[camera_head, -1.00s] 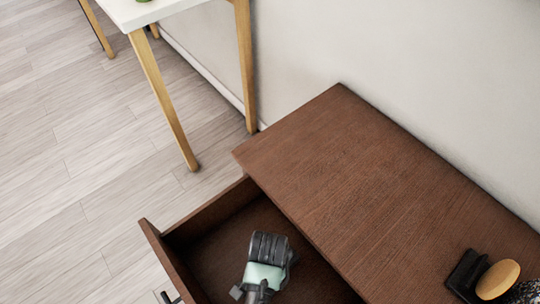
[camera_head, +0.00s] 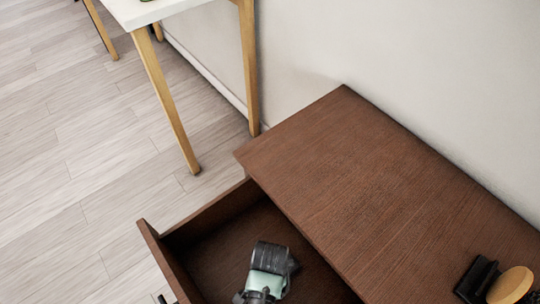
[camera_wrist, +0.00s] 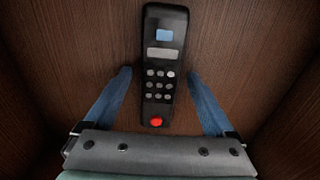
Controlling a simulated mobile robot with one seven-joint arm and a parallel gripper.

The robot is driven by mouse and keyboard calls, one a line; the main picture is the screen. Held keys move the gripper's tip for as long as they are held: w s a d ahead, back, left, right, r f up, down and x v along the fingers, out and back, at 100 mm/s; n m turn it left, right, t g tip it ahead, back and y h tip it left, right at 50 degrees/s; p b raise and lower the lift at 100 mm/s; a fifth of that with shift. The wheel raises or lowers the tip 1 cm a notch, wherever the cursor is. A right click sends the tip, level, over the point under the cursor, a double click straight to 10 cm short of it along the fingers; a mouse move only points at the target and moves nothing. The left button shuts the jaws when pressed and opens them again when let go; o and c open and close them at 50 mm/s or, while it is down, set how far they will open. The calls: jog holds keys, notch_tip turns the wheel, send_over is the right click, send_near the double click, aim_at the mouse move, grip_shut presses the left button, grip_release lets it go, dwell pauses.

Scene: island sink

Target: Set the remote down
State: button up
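The remote (camera_wrist: 163,60) is dark with rows of light buttons, a blue patch and a red button. In the wrist view it lies on the brown wooden floor of the open drawer (camera_head: 160,253). My gripper (camera_wrist: 159,76) is open, with one blue finger on each side of the remote and a visible gap on both sides. In the head view my gripper and wrist (camera_head: 266,272) are down inside the drawer. The remote and the fingertips are hidden there.
The brown cabinet top (camera_head: 350,180) overhangs the drawer's right side and is mostly bare. A black item (camera_head: 476,278) and a tan oval item (camera_head: 511,285) stand at its right end. A white table (camera_head: 150,10) with wooden legs stands behind, on open floor.

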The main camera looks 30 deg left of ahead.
notch_tip(320, 180, up, 12)
jog(key=p, duration=0.5)
jog(key=shift+r, duration=0.15)
dwell(0.4)
